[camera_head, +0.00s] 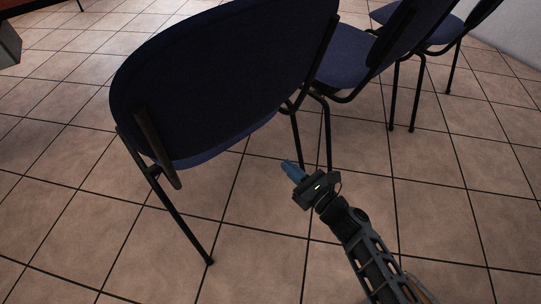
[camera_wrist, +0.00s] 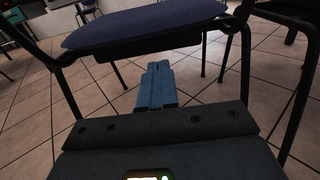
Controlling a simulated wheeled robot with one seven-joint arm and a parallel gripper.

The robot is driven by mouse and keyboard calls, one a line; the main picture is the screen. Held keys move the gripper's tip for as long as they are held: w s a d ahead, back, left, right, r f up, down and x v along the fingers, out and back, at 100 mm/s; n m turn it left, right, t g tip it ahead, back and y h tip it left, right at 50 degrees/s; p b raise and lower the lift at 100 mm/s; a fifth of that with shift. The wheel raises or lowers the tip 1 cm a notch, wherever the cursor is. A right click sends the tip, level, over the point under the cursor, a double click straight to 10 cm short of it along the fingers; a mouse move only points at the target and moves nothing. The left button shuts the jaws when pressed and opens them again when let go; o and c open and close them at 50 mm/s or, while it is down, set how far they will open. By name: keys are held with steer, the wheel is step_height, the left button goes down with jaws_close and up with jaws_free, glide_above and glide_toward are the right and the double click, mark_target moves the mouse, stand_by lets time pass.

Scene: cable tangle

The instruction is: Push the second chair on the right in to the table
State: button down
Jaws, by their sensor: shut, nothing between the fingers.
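A row of dark blue chairs with black metal legs runs across the head view. The nearest chair (camera_head: 215,85) shows the rear of its large backrest. A second chair (camera_head: 350,58) stands behind it to the right, and a third chair (camera_head: 435,27) is farther right. I cannot tell which one the task means. My gripper (camera_head: 290,168) is shut and empty, low behind the nearest chair and right of its backrest. In the wrist view, the blue fingers (camera_wrist: 157,85) point under a blue seat (camera_wrist: 150,25) between two black legs. I cannot tell whether they touch anything.
A table edge (camera_head: 28,8) with a dark leg shows at the top left. A grey object (camera_head: 8,45) is at the left edge. A pale wall (camera_head: 515,38) is at the upper right. The tiled floor (camera_head: 270,265) is clear in front.

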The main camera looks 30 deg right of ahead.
mark_target(253, 133)
steer(key=w+b, duration=0.1)
steer(key=w, duration=0.3)
steer(key=w+a+b, duration=0.1)
steer(key=w, duration=0.4)
steer(key=w+b, duration=0.1)
steer(key=w, duration=0.3)
steer(key=shift+w+a, duration=0.2)
steer(key=shift+d, duration=0.1)
